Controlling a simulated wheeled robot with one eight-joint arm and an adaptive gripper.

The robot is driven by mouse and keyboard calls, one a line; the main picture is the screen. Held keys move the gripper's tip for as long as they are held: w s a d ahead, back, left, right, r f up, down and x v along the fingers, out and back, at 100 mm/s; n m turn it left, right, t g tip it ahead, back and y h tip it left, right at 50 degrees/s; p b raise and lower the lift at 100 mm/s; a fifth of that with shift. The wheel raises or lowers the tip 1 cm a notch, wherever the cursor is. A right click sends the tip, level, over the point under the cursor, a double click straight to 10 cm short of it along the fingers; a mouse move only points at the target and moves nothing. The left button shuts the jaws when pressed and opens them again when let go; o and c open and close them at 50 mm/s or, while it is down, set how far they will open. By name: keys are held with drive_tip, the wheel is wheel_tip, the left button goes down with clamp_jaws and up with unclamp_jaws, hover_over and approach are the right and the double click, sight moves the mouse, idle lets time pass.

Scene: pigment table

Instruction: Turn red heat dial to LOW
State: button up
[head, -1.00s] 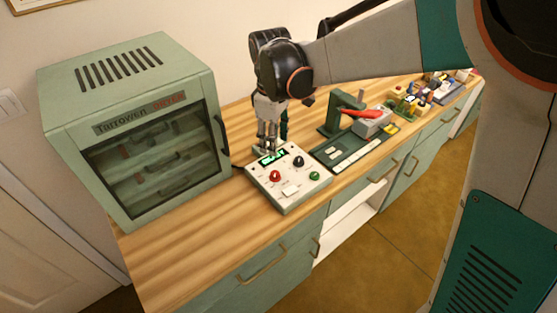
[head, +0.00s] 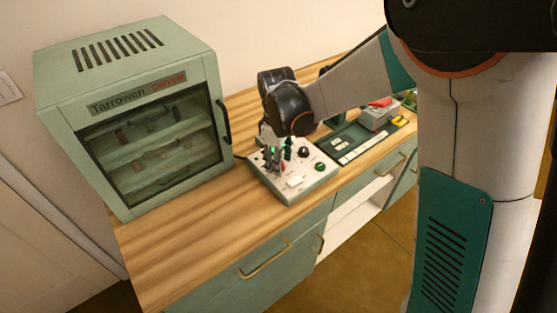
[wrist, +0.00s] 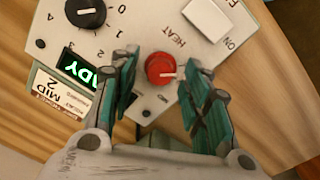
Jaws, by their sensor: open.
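The red heat dial (wrist: 161,68) sits on the white control panel (wrist: 140,30) beside the word HEAT in the wrist view. A pale pointer mark on the dial faces right in that view. My gripper (wrist: 164,78) is open, with one teal finger on each side of the dial. A gap shows on both sides, so the fingers do not appear to touch it. No LOW marking is readable.
The dryer cabinet (head: 60,130) stands left. A dark green tray (head: 350,145) is right. Wooden counter in front is clear.

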clamp_jaws()
idle(0.3)
drive_tip(key=m, duration=0.4)
drive_tip(key=shift+m+p, duration=0.3)
drive_tip(key=shift+m, duration=2.1)
